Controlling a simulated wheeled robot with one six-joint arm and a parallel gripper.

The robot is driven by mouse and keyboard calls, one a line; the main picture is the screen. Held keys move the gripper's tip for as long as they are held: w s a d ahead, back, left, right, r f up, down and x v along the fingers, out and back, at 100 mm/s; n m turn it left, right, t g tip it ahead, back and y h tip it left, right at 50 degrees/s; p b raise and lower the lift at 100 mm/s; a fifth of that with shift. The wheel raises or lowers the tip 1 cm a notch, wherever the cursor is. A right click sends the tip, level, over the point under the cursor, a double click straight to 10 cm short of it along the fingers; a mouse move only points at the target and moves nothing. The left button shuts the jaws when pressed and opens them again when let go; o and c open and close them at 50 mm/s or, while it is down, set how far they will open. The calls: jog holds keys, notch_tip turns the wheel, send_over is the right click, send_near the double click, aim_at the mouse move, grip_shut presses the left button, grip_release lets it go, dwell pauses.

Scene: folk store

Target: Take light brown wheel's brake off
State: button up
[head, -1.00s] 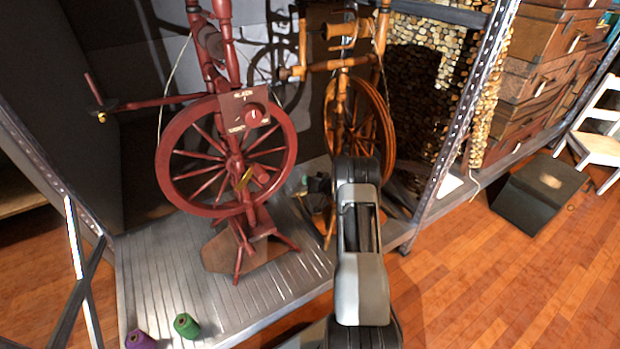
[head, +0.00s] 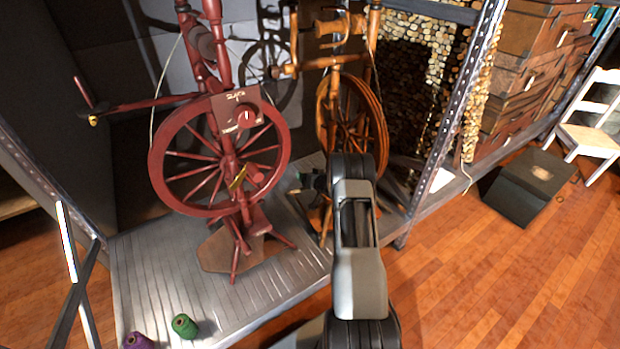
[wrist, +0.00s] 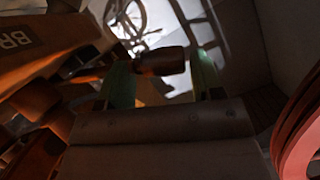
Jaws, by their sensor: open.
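The light brown spinning wheel (head: 378,122) stands behind my raised arm in the head view, its lower part partly hidden. In the wrist view, its wooden panel (wrist: 60,38) with the letters "BR" is at the left. A brown wooden knob (wrist: 168,61) lies between the green fingertips of my gripper (wrist: 163,75). The gripper is open around the knob, with a gap on the right; contact on the left cannot be told. In the head view the gripper is small and dark, low by the light brown wheel, mostly hidden by my arm.
A red spinning wheel (head: 158,170) stands close to the left, and its red rim (wrist: 300,130) shows at the wrist view's right edge. Green (head: 184,326) and purple (head: 138,341) spools sit on the metal platform (head: 150,270). A metal shelf post (head: 440,130) stands to the right.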

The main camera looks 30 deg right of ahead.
jog(key=p+v, duration=0.4)
jog(key=v, duration=0.9)
jog(key=shift+s+r, duration=0.15)
jog(key=shift+s, duration=0.2)
jog(key=shift+d+r, duration=0.1)
jog(key=w+a+r+n+g+h+p, duration=0.1)
jog(key=w+a+r+g+h+p, duration=0.15)
jog(key=r+p, duration=1)
jog(key=s+a+r+g+h+p, duration=0.15)
jog(key=a+r, duration=0.25)
jog(key=r, duration=0.7)
jog(key=s+a+r+g+h+p, duration=0.1)
jog(key=s+a+r+p, duration=0.3)
jog(key=r, duration=0.7)
jog(key=s+a+r+n+g+y+p, duration=0.3)
jog(key=s+a+r+g+p, duration=0.2)
jog(key=s+a+r, duration=1.1)
jog(key=s+a+p, duration=0.1)
jog(key=s+p, duration=0.2)
jog(key=shift+s+r+y+p, duration=0.2)
jog(key=shift+s+y+p, duration=0.1)
jog(key=shift+s+y, duration=0.1)
jog(key=shift+w, duration=0.1)
